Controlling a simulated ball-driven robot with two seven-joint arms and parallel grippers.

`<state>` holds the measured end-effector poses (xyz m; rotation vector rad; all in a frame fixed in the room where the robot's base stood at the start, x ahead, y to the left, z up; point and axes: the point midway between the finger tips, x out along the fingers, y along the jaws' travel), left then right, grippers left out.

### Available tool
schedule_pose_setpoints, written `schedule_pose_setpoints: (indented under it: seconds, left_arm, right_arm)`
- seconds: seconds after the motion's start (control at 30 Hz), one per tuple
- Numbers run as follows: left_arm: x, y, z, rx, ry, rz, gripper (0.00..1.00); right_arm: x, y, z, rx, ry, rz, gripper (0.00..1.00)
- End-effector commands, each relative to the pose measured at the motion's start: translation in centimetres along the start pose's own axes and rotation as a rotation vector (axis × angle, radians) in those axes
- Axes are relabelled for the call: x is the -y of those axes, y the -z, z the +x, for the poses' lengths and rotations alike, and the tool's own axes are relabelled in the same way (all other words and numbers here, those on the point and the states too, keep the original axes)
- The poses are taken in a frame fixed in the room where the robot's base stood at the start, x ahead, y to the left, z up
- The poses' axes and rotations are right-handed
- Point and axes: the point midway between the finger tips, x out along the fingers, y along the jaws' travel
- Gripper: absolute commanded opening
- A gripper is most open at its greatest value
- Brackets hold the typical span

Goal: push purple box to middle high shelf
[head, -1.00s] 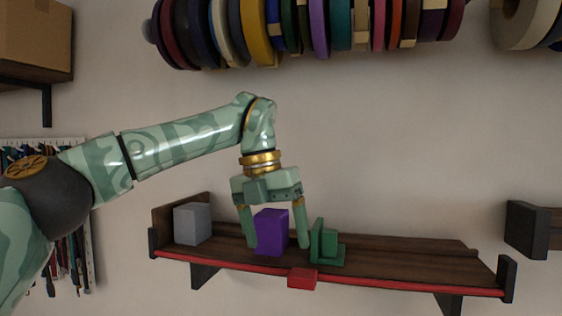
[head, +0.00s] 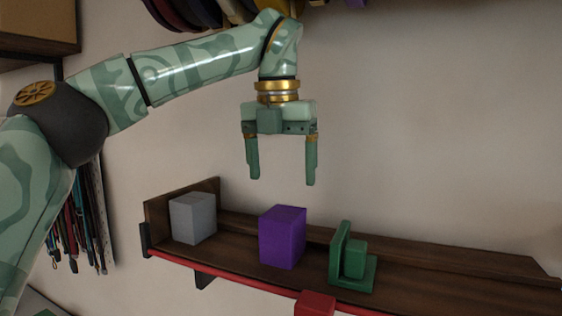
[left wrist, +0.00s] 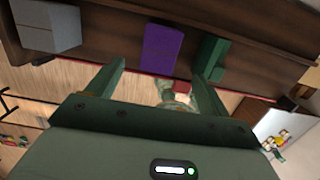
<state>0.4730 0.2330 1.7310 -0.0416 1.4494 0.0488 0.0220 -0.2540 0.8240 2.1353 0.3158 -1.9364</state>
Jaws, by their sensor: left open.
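The purple box (head: 283,237) stands on the wooden shelf (head: 430,282), between a grey box and a green bracket-like piece. It also shows in the left wrist view (left wrist: 161,49). My left gripper (head: 282,182) is open and empty, pointing down above the purple box and apart from it. Its two fingers show in the left wrist view (left wrist: 160,75), with nothing between them touching. My right gripper is in neither view.
The grey box (head: 193,217) stands at the shelf's left end. The green bracket-like piece (head: 351,262) stands right of the purple box. A red rail (head: 225,275) with a red block (head: 315,303) runs along the front edge. Hanging cords (head: 85,220) are at left.

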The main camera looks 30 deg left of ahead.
Motion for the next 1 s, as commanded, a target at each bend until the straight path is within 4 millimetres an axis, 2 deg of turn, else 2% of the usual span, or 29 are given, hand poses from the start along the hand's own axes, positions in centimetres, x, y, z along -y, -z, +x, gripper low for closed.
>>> schedule_pose_setpoints:
  seconds: [0.27, 0.4, 0.6, 0.8, 1.0]
  left_arm:
    - [0.0, 0.0, 4.7, -0.003, 0.001, 0.003, 0.8]
    - [0.0, 0.0, 7.3, -0.002, 0.002, 0.003, 0.8]
    - [0.0, 0.0, 10.1, -0.002, 0.001, 0.002, 0.8]
    - [0.0, 0.0, 11.3, 0.0, 0.001, 0.002, 0.8]
    - [0.0, 0.0, 11.5, 0.001, 0.001, 0.001, 0.8]
  right_arm:
    - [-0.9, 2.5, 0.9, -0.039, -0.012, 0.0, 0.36]
    - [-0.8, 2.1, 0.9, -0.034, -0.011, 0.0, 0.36]
    - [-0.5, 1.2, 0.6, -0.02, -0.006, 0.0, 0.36]
    - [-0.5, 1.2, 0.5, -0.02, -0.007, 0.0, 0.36]
    - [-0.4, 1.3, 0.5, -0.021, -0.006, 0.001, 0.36]
